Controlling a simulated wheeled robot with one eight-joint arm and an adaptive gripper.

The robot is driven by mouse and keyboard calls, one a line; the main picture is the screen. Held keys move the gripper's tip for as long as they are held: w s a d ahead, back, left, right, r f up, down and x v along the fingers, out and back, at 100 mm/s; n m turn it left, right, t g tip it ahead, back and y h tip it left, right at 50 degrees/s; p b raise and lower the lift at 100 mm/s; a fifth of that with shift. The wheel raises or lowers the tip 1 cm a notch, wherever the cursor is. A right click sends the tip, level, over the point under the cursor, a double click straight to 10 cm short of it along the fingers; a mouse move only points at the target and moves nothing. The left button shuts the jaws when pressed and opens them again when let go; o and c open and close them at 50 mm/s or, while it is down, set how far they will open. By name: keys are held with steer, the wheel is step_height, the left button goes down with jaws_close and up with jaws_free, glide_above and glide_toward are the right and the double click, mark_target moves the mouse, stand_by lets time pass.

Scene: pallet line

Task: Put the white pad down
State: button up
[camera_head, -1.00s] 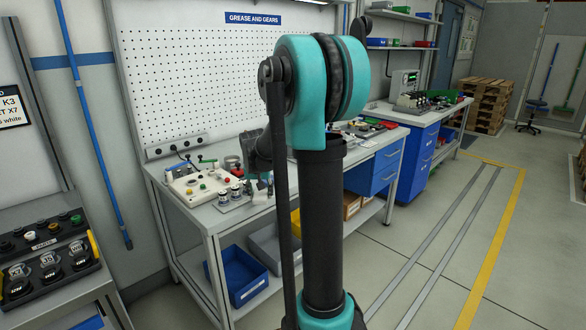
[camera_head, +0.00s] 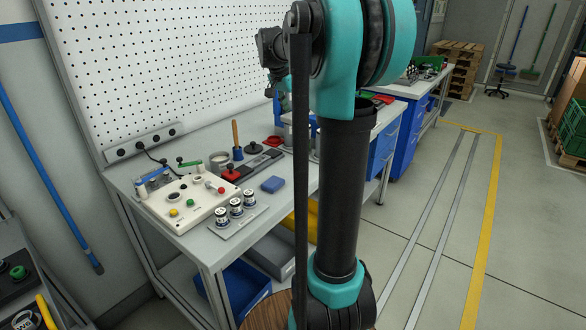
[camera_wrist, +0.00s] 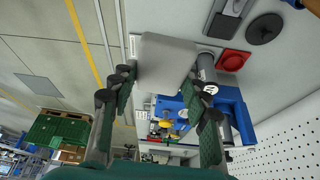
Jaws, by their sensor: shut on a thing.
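The white pad (camera_wrist: 165,62) is a pale, flat, roughly square block in the wrist view. My gripper (camera_wrist: 165,88) is shut on it, with one finger at each side of the pad. It is held out over the bench area; how high it is above the surface I cannot tell. In the head view my arm hides the pad and the gripper's fingers.
A blue vise-like device (camera_wrist: 232,108) stands below the pad. A red square piece (camera_wrist: 233,61) and a black disc (camera_wrist: 264,28) lie near it.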

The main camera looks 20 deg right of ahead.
mark_target(296, 170)
step_height(296, 170, down, 20)
steer(key=shift+r, duration=0.2)
stand_by(0.6)
steer(key=shift+s+f, duration=0.1)
steer(key=shift+f, duration=0.45)
steer(key=o, duration=1.1)
steer(key=shift+f, duration=0.1)
steer(key=shift+r, duration=0.25)
steer(key=v, duration=1.7)
steer(key=shift+w+r, duration=0.25)
steer(key=shift+r, duration=0.2)
